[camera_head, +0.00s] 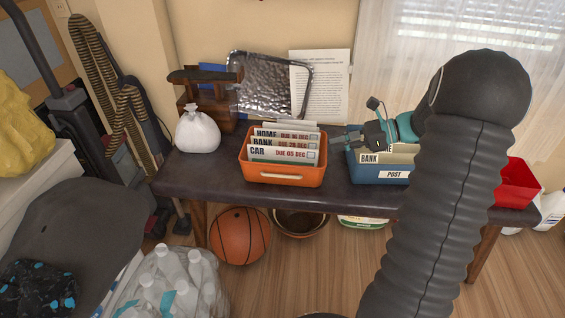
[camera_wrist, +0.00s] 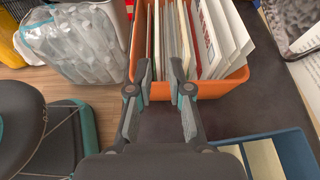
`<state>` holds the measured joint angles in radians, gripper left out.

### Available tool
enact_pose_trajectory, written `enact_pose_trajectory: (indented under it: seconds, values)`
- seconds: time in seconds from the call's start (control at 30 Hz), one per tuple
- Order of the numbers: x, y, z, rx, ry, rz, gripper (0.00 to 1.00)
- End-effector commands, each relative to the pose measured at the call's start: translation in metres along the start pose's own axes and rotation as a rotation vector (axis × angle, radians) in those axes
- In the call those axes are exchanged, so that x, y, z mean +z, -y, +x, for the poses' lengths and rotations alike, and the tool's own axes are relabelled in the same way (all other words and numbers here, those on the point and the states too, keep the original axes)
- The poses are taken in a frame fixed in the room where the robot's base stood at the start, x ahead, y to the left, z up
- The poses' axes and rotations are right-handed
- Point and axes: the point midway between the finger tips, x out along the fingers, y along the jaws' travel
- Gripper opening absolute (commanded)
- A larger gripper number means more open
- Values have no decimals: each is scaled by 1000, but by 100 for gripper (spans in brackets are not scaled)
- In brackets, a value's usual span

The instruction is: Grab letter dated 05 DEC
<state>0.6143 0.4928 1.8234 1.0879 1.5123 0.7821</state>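The letter marked CAR, DUE 05 DEC (camera_head: 284,154) stands upright at the front of the orange tote (camera_head: 285,176), with letters marked BANK and HOME behind it. The orange tote (camera_wrist: 160,91) also shows at the top of the wrist view, with several letters on edge; I cannot tell which one is dated 05 DEC there. My gripper (camera_head: 366,137) is over the blue POST tote (camera_head: 394,176), to the right of the orange tote. In the wrist view my gripper (camera_wrist: 161,66) is open, fingers apart and empty, overlapping the orange tote's near edge in the picture.
The dark table (camera_head: 215,177) carries both totes. A white bag (camera_head: 198,131) stands left of the orange tote. A foil tray (camera_head: 268,86) and a printed sheet (camera_head: 320,88) lean behind. A red bin (camera_head: 515,187) is at the right. A basketball (camera_head: 239,236) lies below.

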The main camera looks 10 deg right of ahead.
Motion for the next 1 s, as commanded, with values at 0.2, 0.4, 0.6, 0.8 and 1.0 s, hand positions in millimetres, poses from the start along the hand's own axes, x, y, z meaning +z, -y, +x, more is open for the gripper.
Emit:
enact_pose_trajectory:
  seconds: [0.2,0.4,0.6,0.8,1.0]
  values:
    - [0,-1,38,3,-1,-1,19]
    - [-1,-1,50,0,-2,-1,19]
    - [-2,-2,64,3,-2,-2,19]
    - [-5,-4,92,3,-3,-1,19]
    - [-4,-4,103,0,-3,-2,19]
